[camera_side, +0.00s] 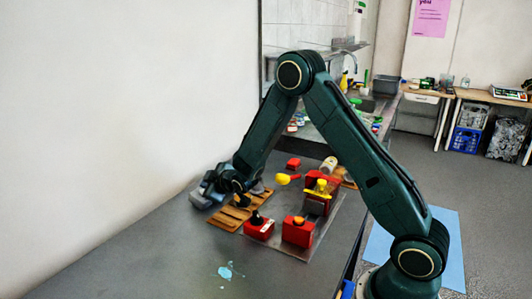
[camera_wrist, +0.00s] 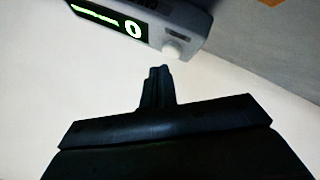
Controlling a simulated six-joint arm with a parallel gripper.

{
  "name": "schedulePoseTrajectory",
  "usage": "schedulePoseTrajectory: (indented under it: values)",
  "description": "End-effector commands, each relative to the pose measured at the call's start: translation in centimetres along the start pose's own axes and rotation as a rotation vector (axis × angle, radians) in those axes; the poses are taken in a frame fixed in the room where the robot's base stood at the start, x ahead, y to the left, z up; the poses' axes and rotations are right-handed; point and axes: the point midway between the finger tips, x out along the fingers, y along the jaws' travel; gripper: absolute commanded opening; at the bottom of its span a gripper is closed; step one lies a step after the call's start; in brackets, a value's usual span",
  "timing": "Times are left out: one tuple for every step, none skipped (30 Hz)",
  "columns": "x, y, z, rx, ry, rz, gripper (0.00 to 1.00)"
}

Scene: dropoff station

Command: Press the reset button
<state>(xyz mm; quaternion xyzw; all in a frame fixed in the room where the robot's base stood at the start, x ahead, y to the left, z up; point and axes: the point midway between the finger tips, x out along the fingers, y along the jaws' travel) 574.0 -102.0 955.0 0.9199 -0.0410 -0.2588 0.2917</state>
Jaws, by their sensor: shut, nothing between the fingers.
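A grey device (camera_wrist: 165,22) with a lit green display reading 0 fills the top of the wrist view. A round pale button (camera_wrist: 175,48) sticks out of its near face, right of the display; I take it for the reset button. My gripper (camera_wrist: 158,72) is shut and empty, its fingertips just below and left of the button in the picture, with a small visible gap. In the side view the grey device (camera_side: 205,191) stands at the left edge of the worktop by the wall, with my gripper close to it; the fingertips and button are too small to tell there.
A wooden slatted board (camera_side: 238,216) lies beneath my wrist. The front worktop is clear except for a pale blue splash (camera_side: 228,271).

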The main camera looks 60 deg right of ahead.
Motion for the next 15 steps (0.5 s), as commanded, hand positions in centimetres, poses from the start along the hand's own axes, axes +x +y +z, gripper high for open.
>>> schedulePoseTrajectory:
  values:
    - [-0.02, 0.01, 0.01, 0.000, 0.000, 0.000, 0.00]
    - [-0.02, 0.01, 0.00, 0.000, 0.000, 0.000, 0.00]
    - [-0.02, 0.01, 0.01, 0.000, 0.000, 0.000, 0.00]
    - [-0.02, 0.01, 0.01, 0.000, 0.000, 0.000, 0.00]
    - [-0.02, 0.01, 0.01, 0.000, 0.000, 0.000, 0.00]
    - [-0.02, 0.01, 0.01, 0.000, 0.000, 0.000, 0.00]
    - [-0.02, 0.01, 0.00, 0.000, 0.000, 0.000, 0.00]
    - [-0.02, 0.01, 0.00, 0.000, 0.000, 0.000, 0.00]
    - [-0.04, 0.03, -0.02, 0.000, 0.000, 0.000, 0.00]
    - [-0.07, 0.05, -0.04, 0.000, 0.000, 0.000, 0.00]
    - [-0.11, 0.09, -0.08, 0.000, 0.000, 0.000, 0.00]
    - [-0.19, 0.15, -0.14, 0.000, 0.000, 0.000, 0.00]
    - [-0.27, 0.21, -0.21, 0.000, 0.000, 0.000, 0.00]
    - [-0.38, 0.29, -0.28, 0.000, 0.000, 0.000, 0.00]
    - [-0.54, 0.42, -0.41, 0.000, 0.000, 0.000, 0.00]
